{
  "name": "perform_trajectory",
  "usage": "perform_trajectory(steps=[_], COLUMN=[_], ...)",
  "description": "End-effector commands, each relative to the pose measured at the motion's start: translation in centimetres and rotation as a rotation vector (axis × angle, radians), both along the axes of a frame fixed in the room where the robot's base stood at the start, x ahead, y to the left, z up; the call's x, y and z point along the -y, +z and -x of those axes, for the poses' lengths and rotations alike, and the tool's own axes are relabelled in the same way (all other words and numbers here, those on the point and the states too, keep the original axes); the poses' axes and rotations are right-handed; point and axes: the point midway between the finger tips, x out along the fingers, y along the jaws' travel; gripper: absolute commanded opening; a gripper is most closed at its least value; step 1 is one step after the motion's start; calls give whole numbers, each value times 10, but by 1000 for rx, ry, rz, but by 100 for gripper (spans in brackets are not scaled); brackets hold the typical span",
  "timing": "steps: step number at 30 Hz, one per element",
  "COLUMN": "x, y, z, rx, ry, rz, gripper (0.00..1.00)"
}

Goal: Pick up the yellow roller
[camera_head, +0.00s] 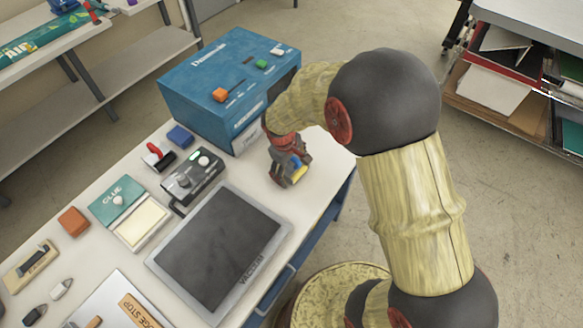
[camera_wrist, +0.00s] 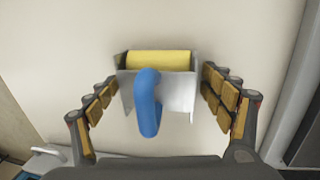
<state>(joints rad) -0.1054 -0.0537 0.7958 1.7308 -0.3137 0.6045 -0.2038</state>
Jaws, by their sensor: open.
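The yellow roller (camera_wrist: 160,61) sits in a grey metal frame with a blue handle (camera_wrist: 148,102) on the white tabletop. In the wrist view my gripper (camera_wrist: 162,90) is open, with one finger on each side of the roller's frame. The fingers look apart from the frame, with small gaps. The rest of the roller is hidden there by the gripper.
A blue laminator box (camera_head: 225,80) stands behind my gripper. A dark vacuum plate (camera_head: 222,247) lies in front of it to the left. A grey control box (camera_head: 192,179) stands left. The table's right edge is close to my gripper.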

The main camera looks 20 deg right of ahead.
Motion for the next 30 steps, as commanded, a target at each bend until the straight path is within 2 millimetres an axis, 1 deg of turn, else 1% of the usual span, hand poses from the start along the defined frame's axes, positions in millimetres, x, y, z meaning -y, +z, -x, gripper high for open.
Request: perform_trajectory(steps=[5,25,30], x=[0,0,0], y=[1,0,0], z=[0,1,1], rx=[1,-1,-1], ry=[-1,-1,-1], rz=[-1,0,0], gripper=[80,42,41])
